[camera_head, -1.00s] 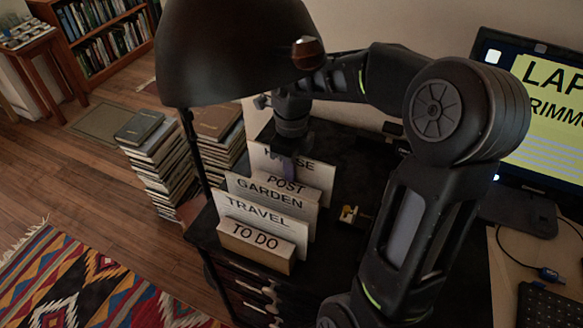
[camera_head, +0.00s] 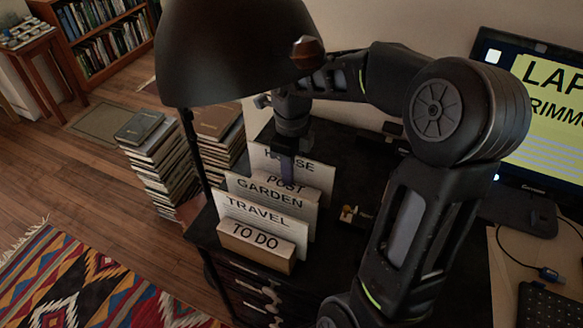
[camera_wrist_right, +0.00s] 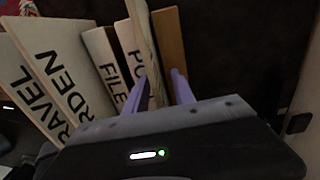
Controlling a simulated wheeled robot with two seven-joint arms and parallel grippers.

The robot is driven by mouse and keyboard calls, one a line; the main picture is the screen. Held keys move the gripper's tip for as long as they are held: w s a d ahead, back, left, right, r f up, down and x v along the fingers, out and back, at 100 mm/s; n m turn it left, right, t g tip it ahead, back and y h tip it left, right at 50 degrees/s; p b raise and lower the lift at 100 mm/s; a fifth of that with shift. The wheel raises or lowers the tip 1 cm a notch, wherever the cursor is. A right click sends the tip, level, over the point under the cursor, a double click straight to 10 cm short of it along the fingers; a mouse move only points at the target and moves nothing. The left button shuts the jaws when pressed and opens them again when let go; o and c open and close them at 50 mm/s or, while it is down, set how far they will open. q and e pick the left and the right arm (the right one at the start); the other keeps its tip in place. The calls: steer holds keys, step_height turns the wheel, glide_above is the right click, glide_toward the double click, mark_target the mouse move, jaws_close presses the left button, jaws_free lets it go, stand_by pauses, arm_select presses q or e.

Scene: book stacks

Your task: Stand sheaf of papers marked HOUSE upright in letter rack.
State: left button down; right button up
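The HOUSE sheaf (camera_head: 262,160) stands upright at the back of the row, behind the POST sheaf (camera_head: 313,180). My right gripper (camera_head: 288,172) reaches down over it, one purple finger covering part of its word. In the right wrist view its fingers (camera_wrist_right: 160,88) are spread on either side of a thin upright sheaf edge (camera_wrist_right: 146,42), with some gap showing. A brown board (camera_wrist_right: 170,48) stands just beyond it. The letter rack's front (camera_head: 255,247) reads TO DO. The sheaf's lower edge is hidden. My left gripper is out of view.
GARDEN (camera_head: 247,190) and TRAVEL (camera_head: 240,211) sheaves stand in front of POST; a FILE sheaf (camera_wrist_right: 104,50) shows in the wrist view. A dark lamp shade (camera_head: 235,55) hangs close at upper left. A monitor (camera_head: 545,110) stands at right.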

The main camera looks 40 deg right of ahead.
step_height(320, 180, up, 8)
steer(key=shift+f, duration=0.15)
stand_by(0.9)
